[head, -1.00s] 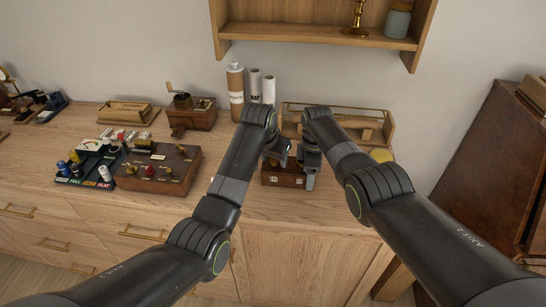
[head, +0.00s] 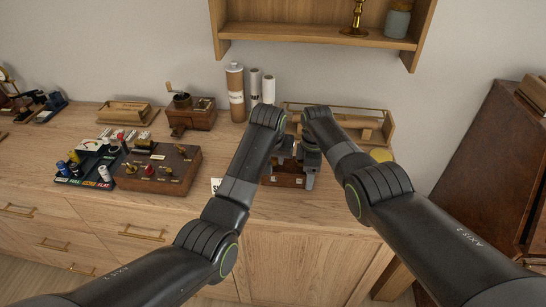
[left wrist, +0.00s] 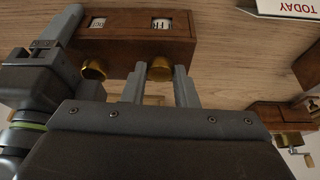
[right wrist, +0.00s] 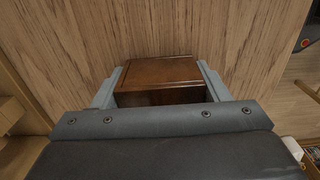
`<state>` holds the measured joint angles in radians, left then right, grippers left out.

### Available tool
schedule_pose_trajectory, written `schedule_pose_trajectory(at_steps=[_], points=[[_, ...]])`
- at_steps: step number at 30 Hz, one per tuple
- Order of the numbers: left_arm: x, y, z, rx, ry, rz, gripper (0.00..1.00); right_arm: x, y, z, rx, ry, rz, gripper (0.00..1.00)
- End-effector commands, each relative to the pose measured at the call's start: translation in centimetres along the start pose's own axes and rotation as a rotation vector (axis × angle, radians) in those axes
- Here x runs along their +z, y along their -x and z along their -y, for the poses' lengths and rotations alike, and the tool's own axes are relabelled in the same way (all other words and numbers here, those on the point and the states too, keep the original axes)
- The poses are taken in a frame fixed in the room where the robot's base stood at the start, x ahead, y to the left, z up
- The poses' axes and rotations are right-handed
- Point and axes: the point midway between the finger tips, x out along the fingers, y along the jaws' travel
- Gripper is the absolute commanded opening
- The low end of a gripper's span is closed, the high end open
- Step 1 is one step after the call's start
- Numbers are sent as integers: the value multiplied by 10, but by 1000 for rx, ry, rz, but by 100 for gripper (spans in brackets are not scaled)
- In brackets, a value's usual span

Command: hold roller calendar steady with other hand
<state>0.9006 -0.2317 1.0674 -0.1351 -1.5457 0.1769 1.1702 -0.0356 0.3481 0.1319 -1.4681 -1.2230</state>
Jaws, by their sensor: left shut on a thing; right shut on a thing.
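The roller calendar (head: 286,181) is a dark brown wooden box on the sideboard. In the left wrist view the calendar (left wrist: 118,50) shows small white windows, one reading "FR", and brass knobs. My left gripper (left wrist: 160,82) has its fingers on either side of the right-hand brass knob (left wrist: 160,67) and is shut on it. My right gripper (right wrist: 160,85) is shut on the calendar, one finger on each side of the box end (right wrist: 160,76).
A wooden control box (head: 157,170) and a coffee grinder (head: 190,113) stand to the left. Paper rolls (head: 261,88) and a wooden tray (head: 385,128) are behind. A shelf (head: 320,38) hangs above.

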Motion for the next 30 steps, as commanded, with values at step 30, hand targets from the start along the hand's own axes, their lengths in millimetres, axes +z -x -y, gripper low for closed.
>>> schedule_pose_trajectory(at_steps=[30], points=[[-2, 0, -4, -215, 515, -3, 3, 0, 0, 0, -2, 2, 1, 38]])
